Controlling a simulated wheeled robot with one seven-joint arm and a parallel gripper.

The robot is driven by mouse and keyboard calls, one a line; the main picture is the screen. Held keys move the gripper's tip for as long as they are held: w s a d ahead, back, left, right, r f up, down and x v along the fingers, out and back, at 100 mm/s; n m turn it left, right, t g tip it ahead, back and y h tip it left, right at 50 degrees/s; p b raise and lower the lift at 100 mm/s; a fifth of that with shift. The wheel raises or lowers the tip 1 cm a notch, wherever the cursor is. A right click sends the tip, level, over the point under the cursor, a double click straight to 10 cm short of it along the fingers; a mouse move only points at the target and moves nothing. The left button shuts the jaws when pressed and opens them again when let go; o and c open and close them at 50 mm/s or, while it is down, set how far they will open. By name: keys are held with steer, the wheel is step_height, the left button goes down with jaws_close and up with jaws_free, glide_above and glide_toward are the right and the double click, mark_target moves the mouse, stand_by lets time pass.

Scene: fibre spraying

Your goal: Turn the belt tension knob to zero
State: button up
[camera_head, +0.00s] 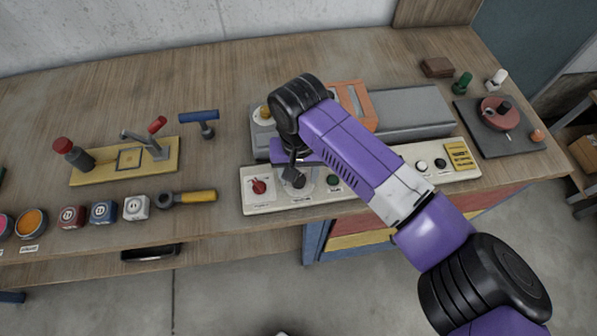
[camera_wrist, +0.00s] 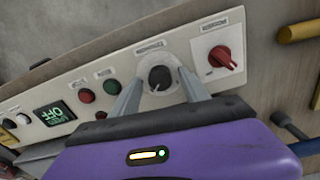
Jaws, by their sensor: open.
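A black round knob (camera_wrist: 158,76) with a light pointer mark sits on a white control panel (camera_wrist: 190,52) in the wrist view. Its label is too blurred to read. My gripper (camera_wrist: 161,78) is open, with one finger on each side of this knob; I cannot tell whether they touch it. A red knob (camera_wrist: 222,59) sits to its right in the wrist view. In the head view the red knob (camera_head: 258,186) is at the panel's left end. My gripper (camera_head: 294,174) is over the black knob there and partly hides it.
In the wrist view, red (camera_wrist: 86,96) and green (camera_wrist: 110,87) buttons and a lit display (camera_wrist: 54,113) lie left of the knob. In the head view, a grey machine (camera_head: 410,108) with an orange frame (camera_head: 357,105) stands behind the panel. A yellow-handled tool (camera_head: 192,197) lies left.

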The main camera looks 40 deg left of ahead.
steer(key=shift+f, duration=0.25)
steer(key=shift+c, duration=0.2)
jaws_close()
